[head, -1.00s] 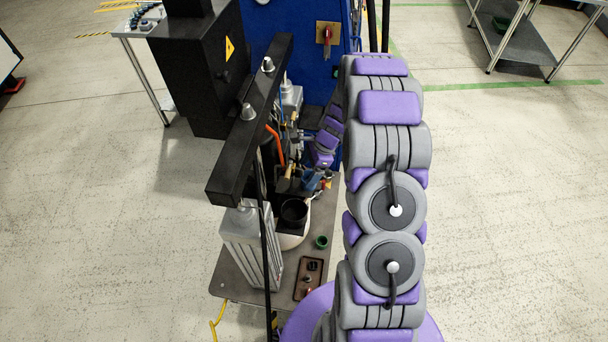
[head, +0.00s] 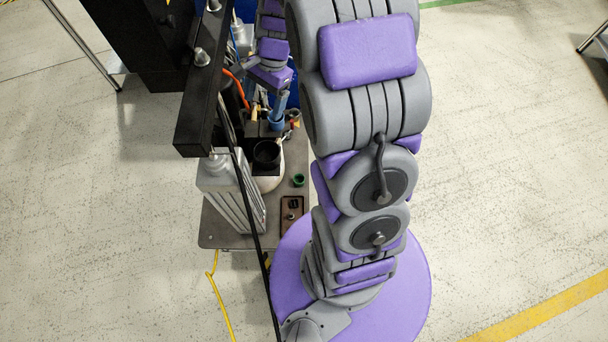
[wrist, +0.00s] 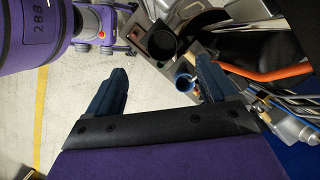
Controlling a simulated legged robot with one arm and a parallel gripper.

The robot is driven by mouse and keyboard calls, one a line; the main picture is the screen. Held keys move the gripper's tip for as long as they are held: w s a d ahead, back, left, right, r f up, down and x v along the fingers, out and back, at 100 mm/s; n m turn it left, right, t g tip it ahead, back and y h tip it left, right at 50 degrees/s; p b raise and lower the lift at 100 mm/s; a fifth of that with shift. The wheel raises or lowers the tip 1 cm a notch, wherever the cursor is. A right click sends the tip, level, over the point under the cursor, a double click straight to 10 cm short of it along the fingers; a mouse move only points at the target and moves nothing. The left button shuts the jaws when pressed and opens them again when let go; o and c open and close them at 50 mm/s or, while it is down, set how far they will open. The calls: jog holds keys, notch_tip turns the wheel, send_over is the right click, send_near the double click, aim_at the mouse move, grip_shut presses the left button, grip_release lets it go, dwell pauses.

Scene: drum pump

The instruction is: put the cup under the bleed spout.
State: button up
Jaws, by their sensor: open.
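A small blue cup (wrist: 185,82) with an open top shows in the wrist view, close beside the right finger. My gripper (wrist: 162,68) is open, its two dark blue fingers spread apart. The cup appears between the fingers in the picture, nearer the right one, and I see no grip on it. In the head view my gripper (head: 281,104) reaches down over the back of the bench, and its fingers are hard to separate from the parts there. I cannot make out the bleed spout for certain.
A black round pot (head: 267,152) sits on the white drum. A small green cup-like thing (head: 298,180) and a brown tray (head: 284,229) with small parts are at the bench's right side. A black beam (head: 195,105) and an orange hose (wrist: 262,75) are close by.

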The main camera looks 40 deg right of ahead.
jog(key=s+a+r+n+h, duration=0.1)
jog(key=s+a+r+n, duration=0.1)
jog(key=s, duration=0.7)
jog(key=s+a+r+n+g+h, duration=0.1)
jog(key=s+a+r+n, duration=0.1)
jog(key=s+r+n, duration=0.3)
jog(key=s+a+r+n+h, duration=0.1)
jog(key=s+a+r+n, duration=0.2)
jog(key=s+n, duration=0.4)
jog(key=s, duration=0.6)
jog(key=shift+s+r+h, duration=0.15)
jog(key=shift+s+h, duration=0.15)
jog(key=shift+s, duration=0.1)
